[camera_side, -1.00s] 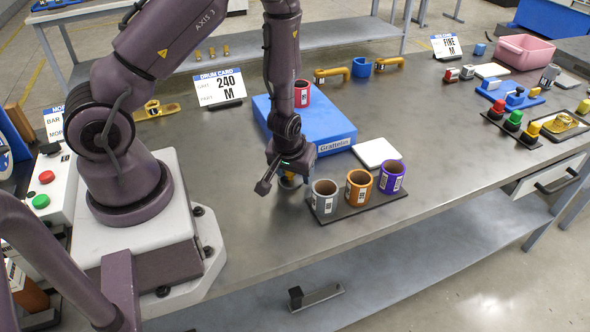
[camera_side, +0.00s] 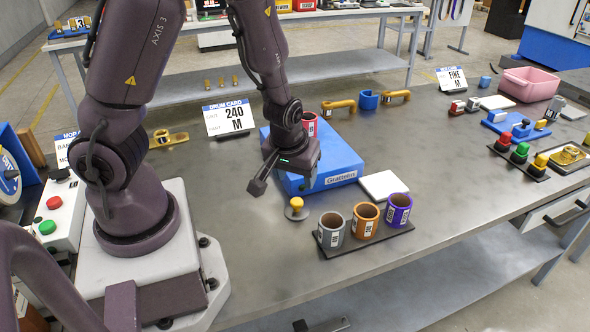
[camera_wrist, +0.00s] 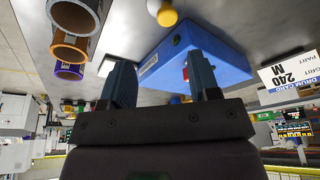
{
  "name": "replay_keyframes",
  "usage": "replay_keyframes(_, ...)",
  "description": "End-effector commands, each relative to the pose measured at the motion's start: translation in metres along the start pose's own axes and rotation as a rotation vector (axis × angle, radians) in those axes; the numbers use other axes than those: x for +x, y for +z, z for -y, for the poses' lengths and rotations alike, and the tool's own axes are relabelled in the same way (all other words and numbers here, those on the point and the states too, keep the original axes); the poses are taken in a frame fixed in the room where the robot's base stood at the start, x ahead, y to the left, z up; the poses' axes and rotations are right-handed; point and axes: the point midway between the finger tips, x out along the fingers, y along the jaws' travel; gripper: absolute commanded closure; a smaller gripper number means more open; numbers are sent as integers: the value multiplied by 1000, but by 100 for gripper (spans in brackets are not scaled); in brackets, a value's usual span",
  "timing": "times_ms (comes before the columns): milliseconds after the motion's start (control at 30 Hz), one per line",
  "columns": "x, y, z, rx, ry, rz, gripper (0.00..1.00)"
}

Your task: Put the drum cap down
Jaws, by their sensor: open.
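The drum cap (camera_side: 297,209), a small grey disc with a yellow knob, rests upright on the bare grey table. It stands left of the grey cup and in front of the blue block. My gripper (camera_side: 287,168) is above and slightly behind it, apart from it. In the wrist view the cap's yellow knob (camera_wrist: 167,16) shows at the top edge, beyond the two spread fingers of my gripper (camera_wrist: 163,82). Nothing is between the fingers. The fingertips are hard to see in the side view.
A dark strip holds grey (camera_side: 331,231), orange (camera_side: 365,222) and purple (camera_side: 398,209) cups to the right. The blue block (camera_side: 335,165) with a red cup (camera_side: 310,124) on it stands close behind my gripper. A white pad (camera_side: 384,186) lies beside it. Table left of the cap is clear.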

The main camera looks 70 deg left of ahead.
Motion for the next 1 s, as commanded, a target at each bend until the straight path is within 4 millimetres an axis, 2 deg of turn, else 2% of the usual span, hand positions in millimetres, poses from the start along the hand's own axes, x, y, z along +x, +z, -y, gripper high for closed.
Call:
replay_keyframes(267,-15,2,-4,4,23,13,44)
replay_keyframes(367,-32,5,-15,36,91,49,44)
replay_keyframes(467,-65,10,-30,111,201,89,44)
replay_keyframes(500,-82,11,-35,153,247,97,44)
replay_keyframes(633,-140,16,-40,316,364,80,44)
replay_keyframes(800,-206,26,-22,531,404,-23,44)
replay_keyframes(900,-231,32,-7,624,377,-92,44)
replay_keyframes(1000,-247,37,4,683,341,-143,44)
